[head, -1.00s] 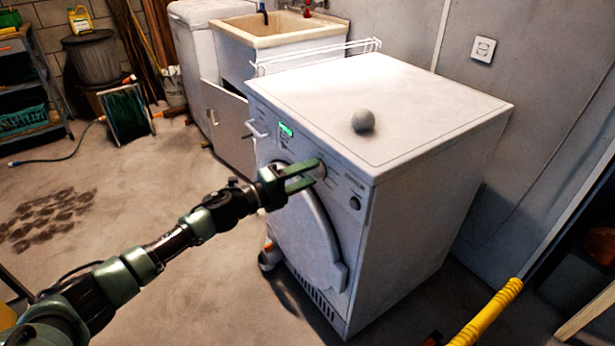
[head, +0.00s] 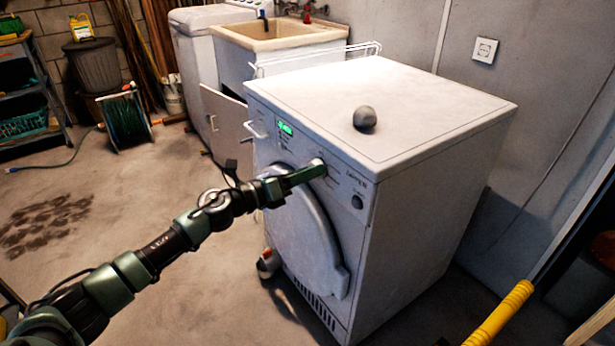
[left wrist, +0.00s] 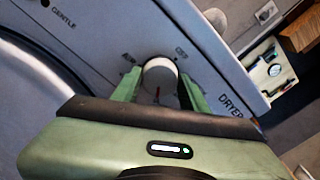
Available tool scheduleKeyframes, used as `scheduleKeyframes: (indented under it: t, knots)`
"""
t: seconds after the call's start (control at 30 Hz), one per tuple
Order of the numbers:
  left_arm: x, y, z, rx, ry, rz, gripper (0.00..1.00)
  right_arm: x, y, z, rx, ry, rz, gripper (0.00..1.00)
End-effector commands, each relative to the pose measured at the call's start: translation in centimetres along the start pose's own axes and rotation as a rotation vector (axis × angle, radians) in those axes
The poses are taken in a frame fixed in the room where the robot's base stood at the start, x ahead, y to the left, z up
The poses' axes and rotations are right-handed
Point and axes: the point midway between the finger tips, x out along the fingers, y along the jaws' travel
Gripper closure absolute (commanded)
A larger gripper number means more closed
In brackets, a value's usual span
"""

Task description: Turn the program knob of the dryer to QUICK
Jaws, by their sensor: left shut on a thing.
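The white dryer (head: 400,125) stands in the middle of the head view, its front turned to the left. Its program knob (head: 318,162) is a pale round knob on the front panel, largely covered by my left gripper (head: 308,175). In the left wrist view, the fingers of my left gripper (left wrist: 160,92) are shut on either side of the knob (left wrist: 160,72). The words OFF, GENTLE and DRYER are readable on the panel; I cannot make out QUICK. My right gripper is not in view.
A rounded grey object (head: 365,118) lies on the dryer top. The dryer door (head: 300,235) is below the panel, and a green display (head: 285,128) is lit. A sink (head: 275,32) stands behind. A yellow handle (head: 500,312) is at lower right.

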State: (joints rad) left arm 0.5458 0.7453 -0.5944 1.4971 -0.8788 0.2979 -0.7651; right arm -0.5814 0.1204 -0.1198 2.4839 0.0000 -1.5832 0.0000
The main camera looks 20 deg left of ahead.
Motion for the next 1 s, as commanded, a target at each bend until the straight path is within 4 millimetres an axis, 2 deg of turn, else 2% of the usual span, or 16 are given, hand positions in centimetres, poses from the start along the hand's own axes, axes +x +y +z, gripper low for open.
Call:
scheduleKeyframes:
  t: [0.3, 0.73, 0.77, 0.8, 0.83, 1.0]
  knots:
    - [-0.02, 0.05, -0.35, 0.077, 0.006, -0.001, 0.97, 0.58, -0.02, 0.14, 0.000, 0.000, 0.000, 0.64]
    - [-0.02, 0.05, -0.36, 0.082, 0.007, -0.001, 0.97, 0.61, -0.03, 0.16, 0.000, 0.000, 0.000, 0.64]
    - [-0.02, 0.05, -0.36, 0.082, 0.007, -0.001, 0.48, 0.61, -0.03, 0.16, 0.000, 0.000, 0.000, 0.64]
    - [-0.02, 0.04, -0.33, 0.082, 0.006, -0.001, 0.37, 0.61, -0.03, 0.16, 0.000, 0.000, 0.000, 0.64]
    - [-0.02, 0.04, -0.31, 0.082, 0.006, 0.000, 0.35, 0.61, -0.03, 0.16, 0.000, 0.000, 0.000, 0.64]
    - [-0.01, 0.02, -0.18, 0.083, 0.003, 0.000, 0.35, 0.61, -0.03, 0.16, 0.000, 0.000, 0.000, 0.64]
